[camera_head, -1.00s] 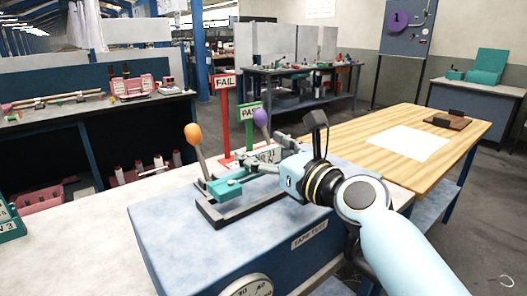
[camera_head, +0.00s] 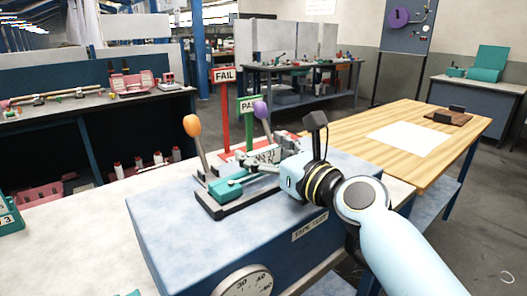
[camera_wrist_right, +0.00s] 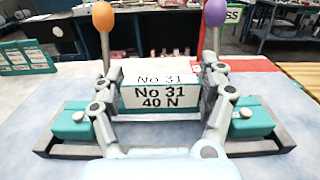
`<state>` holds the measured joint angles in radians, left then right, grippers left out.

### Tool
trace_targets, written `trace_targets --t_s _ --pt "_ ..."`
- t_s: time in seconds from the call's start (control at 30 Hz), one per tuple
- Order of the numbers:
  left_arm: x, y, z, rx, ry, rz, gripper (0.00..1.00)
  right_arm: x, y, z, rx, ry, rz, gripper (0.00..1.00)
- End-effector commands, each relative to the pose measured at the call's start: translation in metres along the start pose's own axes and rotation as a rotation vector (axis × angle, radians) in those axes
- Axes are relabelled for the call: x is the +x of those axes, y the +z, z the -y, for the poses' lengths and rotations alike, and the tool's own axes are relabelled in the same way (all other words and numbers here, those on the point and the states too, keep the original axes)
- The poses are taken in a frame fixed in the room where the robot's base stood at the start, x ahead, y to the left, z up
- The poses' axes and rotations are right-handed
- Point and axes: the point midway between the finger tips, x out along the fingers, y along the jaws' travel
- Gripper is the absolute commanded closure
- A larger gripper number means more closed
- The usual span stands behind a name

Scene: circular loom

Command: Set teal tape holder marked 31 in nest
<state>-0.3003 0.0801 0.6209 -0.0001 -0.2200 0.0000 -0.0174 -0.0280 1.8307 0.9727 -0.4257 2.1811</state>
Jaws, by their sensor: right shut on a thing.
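The teal holder marked 31 shows in the right wrist view (camera_wrist_right: 158,98), with a white label reading "No 31 40 N". My right gripper (camera_wrist_right: 160,90) is shut on it, one finger at each end. It hangs between two teal blocks, the left one (camera_wrist_right: 78,121) and the right one (camera_wrist_right: 248,120), on a dark base (camera_wrist_right: 265,147). The base also shows in the head view (camera_head: 235,208), on the blue tape tester (camera_head: 215,235). My right gripper (camera_head: 262,165) is over the base there. Contact under the holder is hidden. My left gripper is not in view.
An orange-knobbed lever (camera_head: 192,126) and a purple-knobbed lever (camera_head: 261,110) rise close to the gripper. FAIL (camera_head: 225,75) and PASS (camera_head: 248,104) signs stand behind. A wooden table (camera_head: 350,124) with a white sheet is at right.

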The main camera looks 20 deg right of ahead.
Motion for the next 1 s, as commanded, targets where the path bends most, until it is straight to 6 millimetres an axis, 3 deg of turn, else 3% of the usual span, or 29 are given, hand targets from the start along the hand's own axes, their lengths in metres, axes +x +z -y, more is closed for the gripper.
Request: trace_targets --t_s 0.43,0.47,0.5,0.67,1.0 --pt "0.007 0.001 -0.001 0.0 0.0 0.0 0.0 0.0 -0.01 0.0 0.0 0.0 0.0 0.83" --pt "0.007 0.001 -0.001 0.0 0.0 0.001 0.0 0.0 -0.01 0.0 0.0 0.0 0.0 0.24" --pt "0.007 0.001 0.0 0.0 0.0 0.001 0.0 0.0 -0.01 0.0 0.0 0.0 0.001 0.19" --pt "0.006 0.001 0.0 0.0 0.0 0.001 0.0 0.0 -0.009 0.0 0.0 0.0 0.001 0.0" --pt "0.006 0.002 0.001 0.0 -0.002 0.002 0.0 -0.006 -0.01 0.0 -0.001 0.0 -0.001 0.0"
